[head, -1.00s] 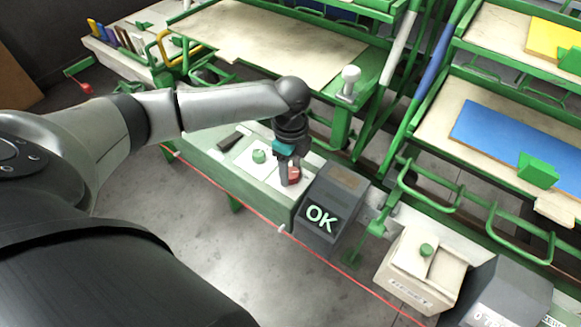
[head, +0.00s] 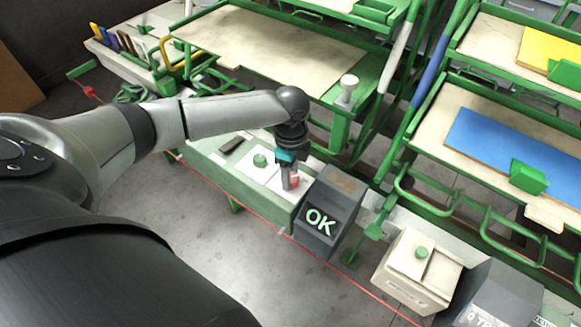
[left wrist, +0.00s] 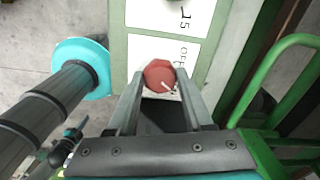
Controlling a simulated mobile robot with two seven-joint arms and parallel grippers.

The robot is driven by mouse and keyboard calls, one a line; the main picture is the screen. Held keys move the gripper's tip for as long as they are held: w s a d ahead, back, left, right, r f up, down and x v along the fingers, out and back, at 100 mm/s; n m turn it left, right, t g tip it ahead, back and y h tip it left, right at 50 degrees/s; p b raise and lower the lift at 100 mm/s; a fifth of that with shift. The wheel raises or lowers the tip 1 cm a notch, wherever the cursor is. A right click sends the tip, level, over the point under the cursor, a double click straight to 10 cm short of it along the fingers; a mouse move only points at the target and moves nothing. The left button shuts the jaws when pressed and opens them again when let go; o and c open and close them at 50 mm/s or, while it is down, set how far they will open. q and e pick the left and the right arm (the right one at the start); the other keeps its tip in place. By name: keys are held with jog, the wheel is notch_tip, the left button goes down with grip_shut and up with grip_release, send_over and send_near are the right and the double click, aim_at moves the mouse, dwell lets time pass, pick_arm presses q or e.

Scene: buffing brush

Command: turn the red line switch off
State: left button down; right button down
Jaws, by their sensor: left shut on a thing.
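The red line switch (left wrist: 160,75) is a round, faceted red knob with a pale mark toward its lower right in the left wrist view. It stands on a white plate with dark lettering. In the head view the red knob (head: 294,182) is partly hidden by my gripper. My left gripper (head: 290,184) points down and is shut on the knob, with one finger on each side in the left wrist view (left wrist: 160,85). My right gripper is not in view.
A green button (head: 260,160) is on the same green console. A pale box with a green button (head: 421,252) is farther right. A red line (head: 240,207) runs along the front.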

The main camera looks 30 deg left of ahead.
pick_arm(q)
jog(key=n+p, duration=0.8)
jog(key=p, duration=0.1)
jog(key=shift+s+d+r+p, duration=0.1)
jog(key=shift+r+p, duration=0.1)
jog(key=shift+p, duration=0.1)
jog(key=n+p, duration=0.3)
jog(key=n, duration=0.1)
jog(key=shift+f, duration=0.1)
jog(key=shift+f+n+p, duration=0.1)
jog(key=shift+n+p, duration=0.9)
jog(key=shift+n, duration=1.2)
jog(key=shift+c, duration=1.5)
grip_release()
